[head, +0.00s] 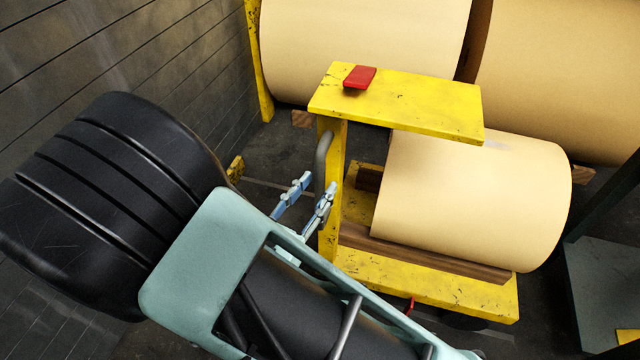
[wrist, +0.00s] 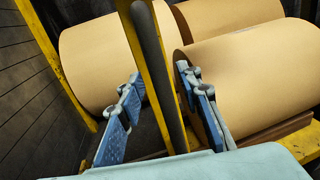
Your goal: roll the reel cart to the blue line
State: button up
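The yellow reel cart (head: 420,290) stands in the middle of the head view, with a tan paper reel (head: 475,195) on its wooden chocks. Its upright post carries a grey handle (head: 322,160), which also shows as a dark bar in the wrist view (wrist: 168,90). My gripper (head: 319,182) is open at the handle's lower part. In the wrist view its blue fingers (wrist: 160,80) stand apart, with the handle and yellow post showing between them. I cannot tell whether a finger touches the handle. No blue line shows in either view.
A red block (head: 359,77) lies on the cart's top shelf (head: 410,105). Large tan reels (head: 365,45) stand behind the cart. A grey plank wall (head: 90,60) is at left. A grey-green platform (head: 605,285) stands close at right. A small red part (head: 409,306) shows at the cart's lower edge.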

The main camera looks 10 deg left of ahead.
jog(key=shift+x, duration=1.1)
grip_shut()
